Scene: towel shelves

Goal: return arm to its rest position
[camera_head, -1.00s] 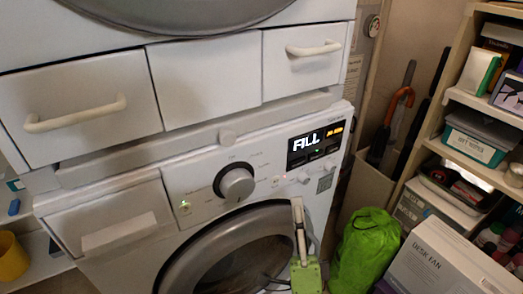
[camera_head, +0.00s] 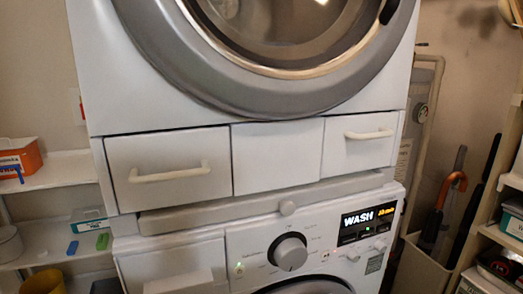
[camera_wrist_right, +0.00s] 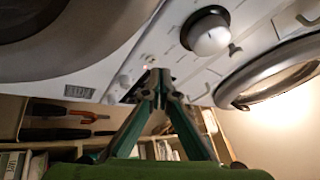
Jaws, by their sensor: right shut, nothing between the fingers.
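My right gripper (camera_wrist_right: 160,80) shows in the right wrist view. Its two green-sided fingers meet at the tips, shut and empty, in front of the washing machine's control panel, apparently without holding anything. I cannot tell its exact distance from the panel. Neither gripper shows in the head view. The lower washing machine (camera_head: 325,225) has a round knob (camera_head: 290,252) and a lit display (camera_head: 370,214) reading WASH. The knob also appears in the right wrist view (camera_wrist_right: 209,34), tilted.
A second front-loading machine (camera_head: 100,60) stands above, with drawers (camera_head: 170,192) between the two. A shelf (camera_head: 60,172) stands at the left. Umbrellas stand in a bin (camera_head: 425,268) at the right, beside shelving (camera_head: 485,245). The space before the drawers looks clear.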

